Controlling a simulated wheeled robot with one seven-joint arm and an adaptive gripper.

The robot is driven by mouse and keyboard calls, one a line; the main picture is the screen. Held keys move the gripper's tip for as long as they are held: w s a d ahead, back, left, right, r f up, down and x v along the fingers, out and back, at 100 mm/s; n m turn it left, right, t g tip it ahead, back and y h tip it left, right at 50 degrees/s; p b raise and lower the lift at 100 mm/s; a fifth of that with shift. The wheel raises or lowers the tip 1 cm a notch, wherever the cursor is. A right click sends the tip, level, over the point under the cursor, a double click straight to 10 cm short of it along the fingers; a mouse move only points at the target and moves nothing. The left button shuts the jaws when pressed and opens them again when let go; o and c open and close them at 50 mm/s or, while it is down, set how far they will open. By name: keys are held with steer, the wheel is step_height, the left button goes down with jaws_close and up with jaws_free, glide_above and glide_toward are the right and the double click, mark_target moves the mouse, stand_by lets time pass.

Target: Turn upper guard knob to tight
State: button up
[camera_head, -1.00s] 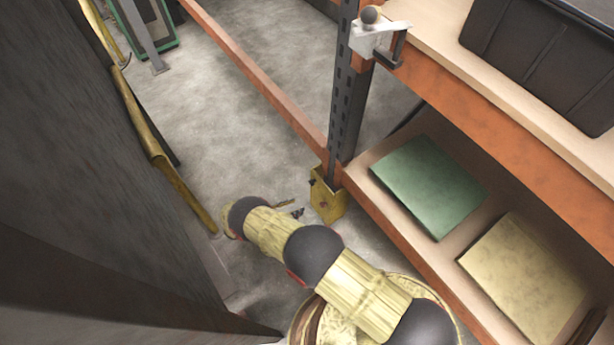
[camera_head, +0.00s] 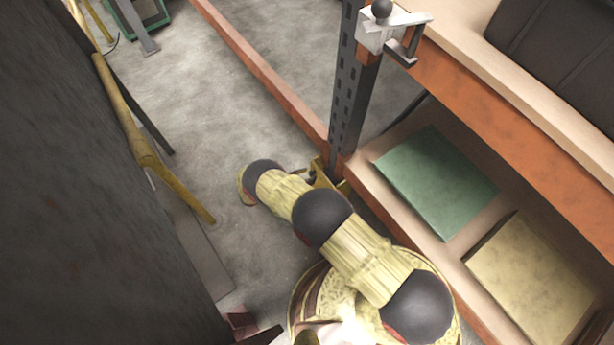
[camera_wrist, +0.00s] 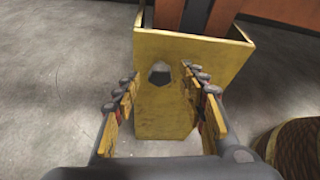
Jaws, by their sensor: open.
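A yellow guard (camera_wrist: 180,48) stands at the foot of the dark rack upright and fills the middle of the wrist view. A dark, roughly six-sided spot (camera_wrist: 159,74) shows on its front face; I cannot tell for certain whether it is the knob or a hole. My gripper (camera_wrist: 163,86) is open, with one finger on each side of this spot and nothing between them. Contact with the guard cannot be judged. In the head view, the guard (camera_head: 322,172) shows only in part behind my arm, and my fingers are hidden.
A white bracket (camera_head: 378,34) with a dark ball is fixed to the upright at upper-shelf height. The lower shelf holds a green box (camera_head: 436,182) and a tan box (camera_head: 530,278). A dark wall-like surface (camera_head: 80,200) rises at left; grey floor (camera_head: 210,110) lies between.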

steer(key=shift+w+d+f, duration=0.15)
steer(key=shift+w+d, duration=0.05)
steer(key=shift+d, duration=0.1)
steer(key=shift+c, duration=0.2)
jaws_close()
stand_by(0.3)
